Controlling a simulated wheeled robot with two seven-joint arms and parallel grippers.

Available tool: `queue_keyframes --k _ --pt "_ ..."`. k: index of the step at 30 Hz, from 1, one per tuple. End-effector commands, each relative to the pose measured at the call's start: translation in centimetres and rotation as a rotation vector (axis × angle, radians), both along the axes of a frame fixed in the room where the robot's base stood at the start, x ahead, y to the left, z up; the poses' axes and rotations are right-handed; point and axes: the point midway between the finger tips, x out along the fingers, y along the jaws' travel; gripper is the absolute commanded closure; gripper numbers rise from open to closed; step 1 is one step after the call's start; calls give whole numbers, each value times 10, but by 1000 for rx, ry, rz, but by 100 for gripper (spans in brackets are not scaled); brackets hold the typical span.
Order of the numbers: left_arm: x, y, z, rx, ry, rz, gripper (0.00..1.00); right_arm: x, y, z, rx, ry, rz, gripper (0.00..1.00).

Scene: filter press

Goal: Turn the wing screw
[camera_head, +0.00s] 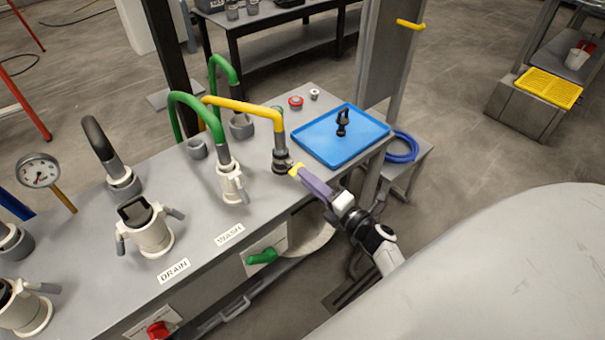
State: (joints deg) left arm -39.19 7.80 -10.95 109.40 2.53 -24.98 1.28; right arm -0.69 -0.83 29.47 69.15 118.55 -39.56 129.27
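My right gripper (297,170) comes in from the lower right, with a purple body and yellow tips. Its tips are at the dark coupling (281,156) on the lower end of the yellow pipe (252,109). I cannot make out a wing screw there; it may be small or hidden by the tips. Whether the tips touch the coupling or grip anything is too small to tell. My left gripper is not in view.
A blue tray (318,149) with a black fitting (342,123) lies right of the coupling. A green hose (183,98) ends in a white fitting (231,184) to the left. A red knob (296,102) stands behind. A pressure gauge (39,172) is at far left.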

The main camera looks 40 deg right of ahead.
Motion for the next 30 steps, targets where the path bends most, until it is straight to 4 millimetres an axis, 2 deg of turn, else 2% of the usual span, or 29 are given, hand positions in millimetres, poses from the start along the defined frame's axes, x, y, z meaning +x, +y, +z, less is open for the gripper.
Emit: queue_keyframes --k 1,6,12,30 --pt "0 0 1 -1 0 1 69 -12 -1 -1 1 3 -1 74" --pt "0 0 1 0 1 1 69 -45 -3 -1 1 2 -1 74" --pt "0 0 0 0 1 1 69 -69 -5 0 2 0 -1 74" --pt "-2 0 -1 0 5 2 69 -74 -6 0 1 0 0 74"
